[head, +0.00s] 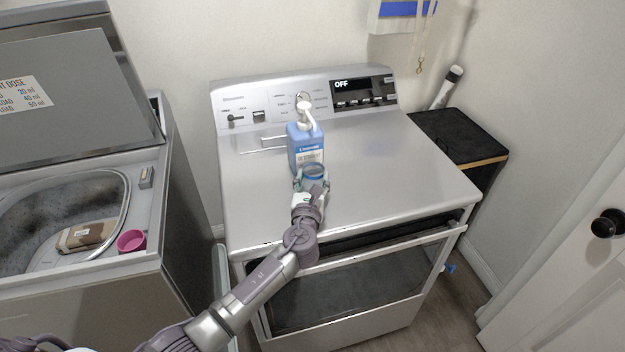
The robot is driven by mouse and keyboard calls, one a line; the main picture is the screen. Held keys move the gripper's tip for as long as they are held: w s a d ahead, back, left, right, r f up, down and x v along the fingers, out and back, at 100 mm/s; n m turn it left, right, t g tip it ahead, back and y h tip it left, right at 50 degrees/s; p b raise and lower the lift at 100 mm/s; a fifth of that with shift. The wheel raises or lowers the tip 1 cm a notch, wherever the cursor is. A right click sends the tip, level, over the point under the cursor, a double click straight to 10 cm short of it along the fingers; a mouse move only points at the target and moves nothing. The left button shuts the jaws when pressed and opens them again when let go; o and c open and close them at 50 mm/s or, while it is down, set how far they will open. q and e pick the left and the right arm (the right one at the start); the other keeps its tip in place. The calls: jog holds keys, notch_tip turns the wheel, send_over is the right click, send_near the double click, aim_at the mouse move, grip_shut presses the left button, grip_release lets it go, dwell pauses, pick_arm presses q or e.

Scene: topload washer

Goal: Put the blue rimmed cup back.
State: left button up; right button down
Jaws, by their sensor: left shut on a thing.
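The blue rimmed cup (314,170) is small, with a blue rim facing up. It is at my left gripper (312,183), directly in front of a blue bottle with a white pump top (305,146). The left gripper is shut on the cup and hides most of its body. Cup and gripper are over the top of the silver dryer (400,170); I cannot tell whether the cup touches the surface. My right gripper is not in view.
The open topload washer (150,230) stands at left, with a pink cup (131,241) on its edge and a brown package (86,235) inside. A black cabinet (455,135) is right of the dryer. The dryer top's right half is clear.

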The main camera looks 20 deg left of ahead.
pick_arm(q)
jog(key=shift+f, duration=0.1)
jog(key=o, duration=1.1)
jog(key=shift+c, duration=0.2)
jog(key=shift+r, duration=0.2)
jog(key=v, duration=1.2)
jog(key=shift+s+b, duration=0.1)
jog(key=shift+b, duration=0.3)
jog(key=shift+f, duration=0.1)
